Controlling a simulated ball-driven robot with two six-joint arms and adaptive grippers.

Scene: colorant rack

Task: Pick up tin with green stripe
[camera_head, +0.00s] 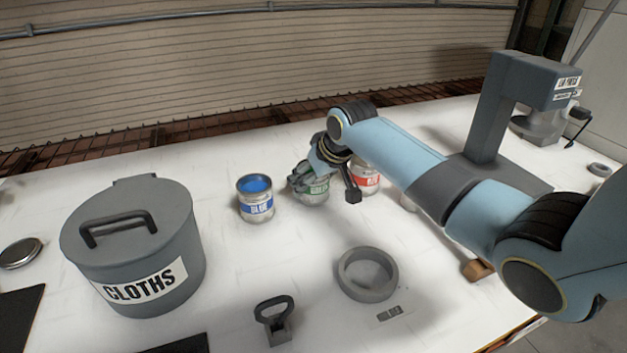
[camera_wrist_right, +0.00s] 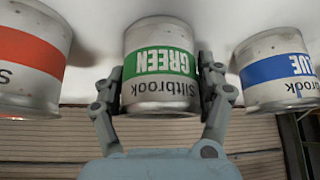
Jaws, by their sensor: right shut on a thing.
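The tin with the green stripe (camera_head: 318,190) stands on the white table between the blue and red tins in the head view. In the right wrist view the green-striped tin (camera_wrist_right: 160,75) is upside down in the picture, its label reading GREEN. My right gripper (camera_head: 305,180) is around it, and in the right wrist view the fingers of the right gripper (camera_wrist_right: 161,85) press on both its sides. The gripper and arm hide part of the tin in the head view. I cannot tell whether the tin is clear of the table. My left gripper is not in view.
The blue-striped tin (camera_head: 256,204) stands left of the green one, the red-striped tin (camera_head: 368,180) close to its right. A grey CLOTHS bin (camera_head: 150,240) stands at left, a grey ring holder (camera_head: 367,275) in front, and a grey machine (camera_head: 500,110) at back right.

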